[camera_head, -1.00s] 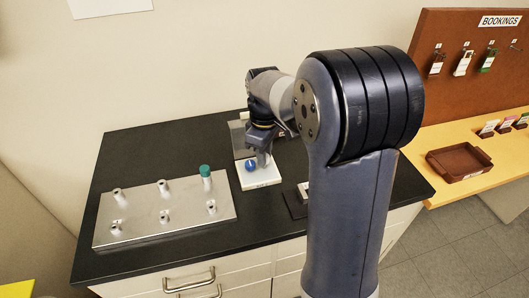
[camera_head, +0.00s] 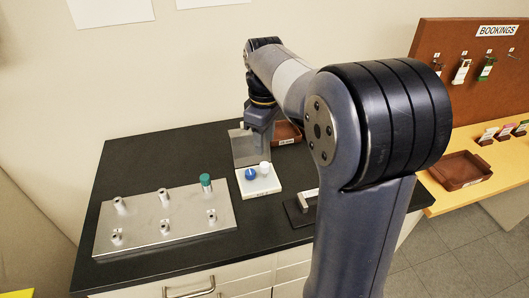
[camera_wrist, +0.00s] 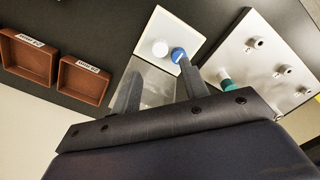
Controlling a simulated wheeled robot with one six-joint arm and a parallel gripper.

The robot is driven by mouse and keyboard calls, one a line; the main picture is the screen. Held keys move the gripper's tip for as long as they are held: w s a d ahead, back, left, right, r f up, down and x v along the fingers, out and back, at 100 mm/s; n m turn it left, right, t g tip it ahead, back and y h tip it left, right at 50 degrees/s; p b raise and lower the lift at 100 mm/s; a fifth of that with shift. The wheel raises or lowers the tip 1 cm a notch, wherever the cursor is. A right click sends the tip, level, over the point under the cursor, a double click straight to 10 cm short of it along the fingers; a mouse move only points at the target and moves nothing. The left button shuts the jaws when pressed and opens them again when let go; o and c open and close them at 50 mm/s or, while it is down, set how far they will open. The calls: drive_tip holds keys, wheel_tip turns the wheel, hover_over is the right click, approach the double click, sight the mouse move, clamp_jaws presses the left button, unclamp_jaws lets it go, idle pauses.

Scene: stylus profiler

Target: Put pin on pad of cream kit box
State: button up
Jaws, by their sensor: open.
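The cream kit box (camera_head: 264,189) is a low, pale square block on the dark counter. A blue round-topped piece (camera_head: 250,174), perhaps the pin, stands on its left part, beside a white round post (camera_head: 265,168). In the wrist view the pale block (camera_wrist: 176,29) shows the white post (camera_wrist: 159,48) and blue piece (camera_wrist: 178,55) side by side. My gripper (camera_wrist: 160,90) is open and empty, its two fingers apart, with the blue piece beyond the tip of one finger. In the head view it hangs behind the block, partly hidden by my arm.
A metal plate (camera_head: 150,236) with several posts, one teal-topped (camera_head: 205,182), lies to the left. A grey upright panel (camera_head: 243,150) stands behind the block. Brown labelled trays (camera_wrist: 30,60) are near the wall. A dark stand (camera_head: 300,213) is at right.

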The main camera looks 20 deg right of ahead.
wheel_tip(320, 180, up, 4)
drive_tip(key=shift+f, duration=0.1)
drive_tip(key=shift+c, duration=0.4)
idle(0.8)
